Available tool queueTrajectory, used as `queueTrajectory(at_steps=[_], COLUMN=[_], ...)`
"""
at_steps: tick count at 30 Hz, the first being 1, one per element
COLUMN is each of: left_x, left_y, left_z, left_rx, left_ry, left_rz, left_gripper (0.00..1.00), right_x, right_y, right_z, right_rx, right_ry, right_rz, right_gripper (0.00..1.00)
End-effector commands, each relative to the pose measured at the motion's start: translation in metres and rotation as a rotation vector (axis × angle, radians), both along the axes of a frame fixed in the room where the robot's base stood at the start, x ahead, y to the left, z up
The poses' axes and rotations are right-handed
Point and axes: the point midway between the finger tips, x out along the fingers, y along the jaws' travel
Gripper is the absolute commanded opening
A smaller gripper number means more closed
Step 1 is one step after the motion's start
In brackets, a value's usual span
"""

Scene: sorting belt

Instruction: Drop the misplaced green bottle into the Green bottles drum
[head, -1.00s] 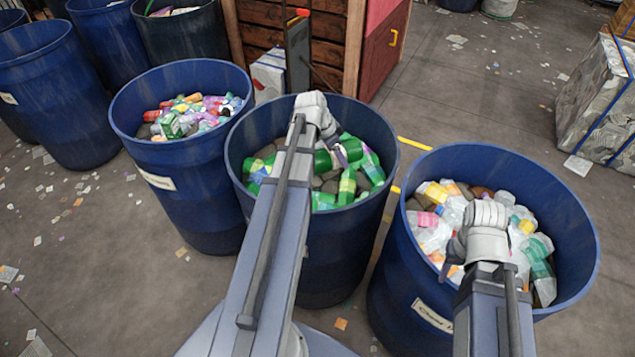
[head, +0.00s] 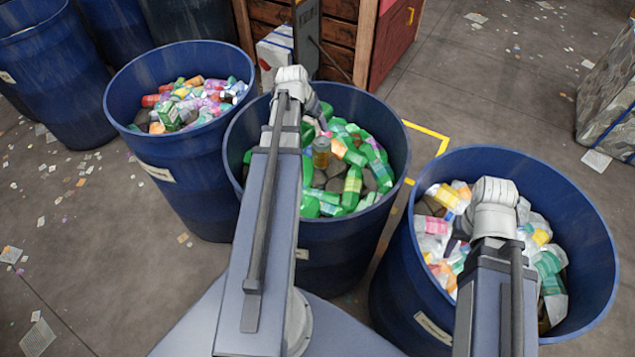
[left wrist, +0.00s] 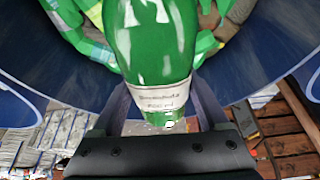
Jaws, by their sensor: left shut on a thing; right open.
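In the left wrist view my left gripper (left wrist: 162,112) is shut on a large green bottle (left wrist: 155,45) with a white label band. The bottle is over the middle blue drum (head: 405,135), which holds mostly green bottles (head: 352,187). In the head view my left arm hides most of the gripper and I cannot clearly pick out the held bottle. My right gripper (head: 457,232) is open over the right drum (head: 590,220), among or just above clear bottles; its fingers are partly hidden.
An amber bottle (head: 321,152) lies among the green ones in the middle drum. A left drum (head: 185,215) holds mixed coloured bottles. A wooden crate (head: 345,45) stands behind the middle drum. Scraps litter the floor. A bale (head: 610,110) stands at the far right.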

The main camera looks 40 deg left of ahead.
Motion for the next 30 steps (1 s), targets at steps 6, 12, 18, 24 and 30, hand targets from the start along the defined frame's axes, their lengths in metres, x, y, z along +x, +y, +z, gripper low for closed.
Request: queueTrajectory(at_steps=[6, 12, 18, 24, 30], left_x=[-0.003, -0.003, -0.002, -0.002, -0.002], left_y=[0.005, 0.005, 0.005, 0.005, 0.005], left_z=[-0.001, -0.012, -0.034, -0.055, -0.061], left_rx=[0.0, 0.0, 0.0, 0.0, 0.0], left_ry=[-0.002, -0.002, -0.002, -0.002, -0.002], left_rz=[0.035, 0.031, 0.03, 0.03, 0.03], left_gripper=[0.25, 0.25, 0.25, 0.25, 0.25], right_x=[0.0, 0.0, 0.0, 0.0, 0.0], right_y=[0.0, 0.0, 0.0, 0.0, 0.0], right_z=[-0.001, -0.012, -0.034, -0.055, -0.061], right_rx=[0.0, 0.0, 0.0, 0.0, 0.0], right_ry=[0.0, 0.0, 0.0, 0.0, 0.0], right_rz=[0.0, 0.0, 0.0, 0.0, 0.0], right_gripper=[0.5, 0.5, 0.5, 0.5, 0.5])
